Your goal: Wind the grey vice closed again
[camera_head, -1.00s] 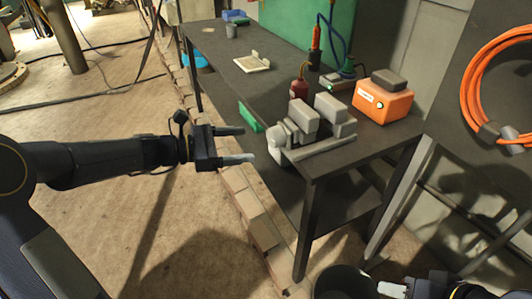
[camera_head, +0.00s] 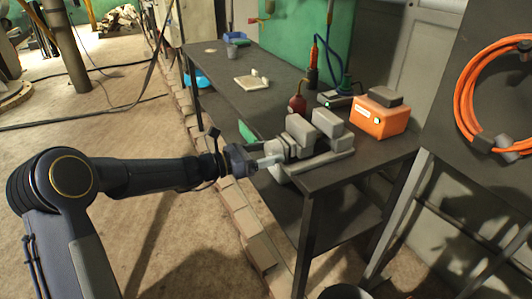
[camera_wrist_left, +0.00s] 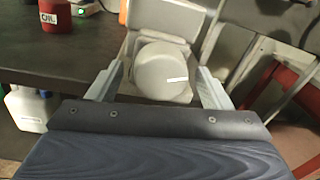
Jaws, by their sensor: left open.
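The grey vice (camera_head: 328,122) sits at the near end of the dark workbench, its two block-like jaws side by side with a narrow dark gap between them. Its round end (camera_head: 282,149) faces left towards my left arm. My left gripper (camera_head: 270,160) is open at this end. My right gripper is out of view.
On the workbench (camera_head: 225,72) stand a red oil can (camera_head: 297,103), an orange box (camera_head: 380,117), a pale flat tray (camera_head: 250,82) and a grey cup (camera_head: 231,51). Coiled orange hose (camera_head: 465,95) hangs at the right. Open floor lies left of the bench.

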